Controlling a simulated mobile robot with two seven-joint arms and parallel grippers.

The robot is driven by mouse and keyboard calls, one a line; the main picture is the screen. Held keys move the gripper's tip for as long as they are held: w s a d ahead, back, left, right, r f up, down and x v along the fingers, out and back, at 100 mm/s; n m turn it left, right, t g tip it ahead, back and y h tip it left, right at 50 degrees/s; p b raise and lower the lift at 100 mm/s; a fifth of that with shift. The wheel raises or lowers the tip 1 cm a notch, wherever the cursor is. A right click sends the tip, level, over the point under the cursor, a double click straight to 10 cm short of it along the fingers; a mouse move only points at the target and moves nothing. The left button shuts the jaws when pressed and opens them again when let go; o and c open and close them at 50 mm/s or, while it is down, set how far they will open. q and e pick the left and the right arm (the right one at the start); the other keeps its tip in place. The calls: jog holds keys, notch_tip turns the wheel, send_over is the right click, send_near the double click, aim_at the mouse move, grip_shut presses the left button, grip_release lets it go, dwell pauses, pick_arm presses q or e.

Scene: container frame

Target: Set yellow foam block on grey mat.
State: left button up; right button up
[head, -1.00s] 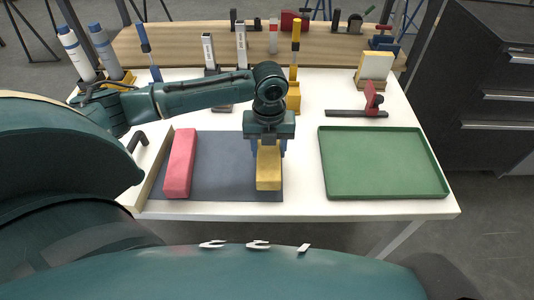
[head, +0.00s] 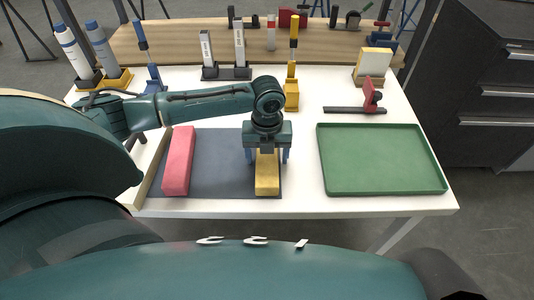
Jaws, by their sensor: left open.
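The yellow foam block (head: 267,178) lies on the right part of the grey mat (head: 222,165), close to the mat's right edge. My left gripper (head: 267,157) is over the far end of the block, with its blue fingers apart on either side of it. The gripper is open, and its body hides the block's far end. A pink-red block (head: 178,161) lies on the left part of the mat. My right gripper is not in view.
A green tray (head: 382,160) stands on the white table to the right. Behind are a red clamp-like tool (head: 371,97), a yellow-handled tool holder (head: 292,95) and a cream block in a stand (head: 373,65). White table shows between mat and tray.

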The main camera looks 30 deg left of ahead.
pick_arm(q)
jog(key=shift+r, duration=0.1)
notch_tip(320, 180, up, 12)
dwell(0.5)
dwell(0.5)
